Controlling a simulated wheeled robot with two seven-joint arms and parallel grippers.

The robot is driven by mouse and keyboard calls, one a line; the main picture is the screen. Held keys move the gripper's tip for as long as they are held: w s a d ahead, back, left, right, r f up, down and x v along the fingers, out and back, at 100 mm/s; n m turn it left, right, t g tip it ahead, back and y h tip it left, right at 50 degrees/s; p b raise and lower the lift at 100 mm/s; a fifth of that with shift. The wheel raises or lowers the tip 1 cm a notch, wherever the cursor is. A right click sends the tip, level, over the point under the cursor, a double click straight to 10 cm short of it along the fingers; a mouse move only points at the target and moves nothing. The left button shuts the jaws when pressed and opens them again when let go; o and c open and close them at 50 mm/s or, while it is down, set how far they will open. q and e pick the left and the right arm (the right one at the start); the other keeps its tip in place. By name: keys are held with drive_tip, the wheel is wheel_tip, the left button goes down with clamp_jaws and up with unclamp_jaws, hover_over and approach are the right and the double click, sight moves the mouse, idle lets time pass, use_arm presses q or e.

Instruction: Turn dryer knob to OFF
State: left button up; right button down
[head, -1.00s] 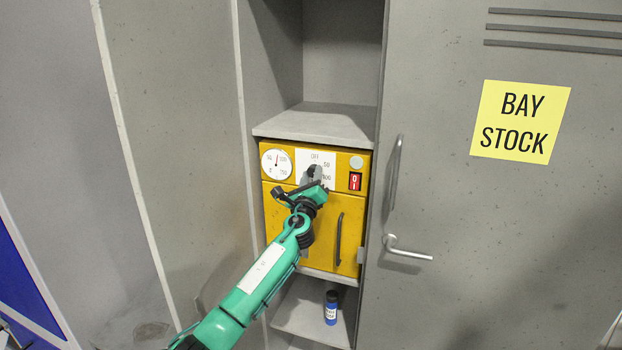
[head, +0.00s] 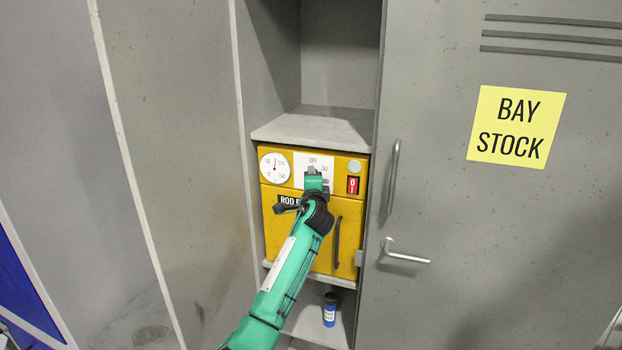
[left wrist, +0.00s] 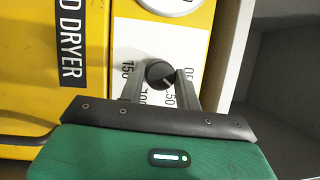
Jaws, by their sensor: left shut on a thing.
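The yellow rod dryer (head: 285,235) stands on a shelf in the grey locker. Its white dial plate (head: 300,163) shows OFF at the top and 50 at the upper right. My left gripper (head: 313,173) is at this plate and hides the knob in the head view. In the left wrist view the black knob (left wrist: 159,74) sits between the two fingers of my left gripper (left wrist: 160,80), shut on it. The knob's pale mark points to the lower right, roughly toward the 50. My right gripper is not in view.
A round gauge (head: 275,168) is left of the plate and a red rocker switch (head: 353,185) right of it. The dryer's dark handle (head: 337,242) is below. A blue bottle (head: 330,310) stands on the lower shelf. The locker door (head: 500,230) is at the right.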

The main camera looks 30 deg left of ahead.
use_arm(q)
drive_tip(key=shift+r+n+g+h+p, duration=0.1)
drive_tip(key=shift+n+g+h+p, duration=0.55)
drive_tip(key=shift+n, duration=0.95)
drive_tip(key=shift+r+n+g+h+p, duration=0.1)
drive_tip(key=shift+n+g+h+p, duration=0.25)
drive_tip(key=shift+n+p, duration=0.95)
drive_tip(key=shift+f+n+b, duration=0.1)
drive_tip(key=shift+n+b, duration=0.25)
drive_tip(key=shift+n, duration=0.05)
drive_tip(key=o, duration=1)
drive_tip(key=shift+c, duration=0.2)
drive_tip(key=b+v, duration=0.4)
drive_tip(key=v, duration=0.9)
drive_tip(key=shift+s, duration=0.4)
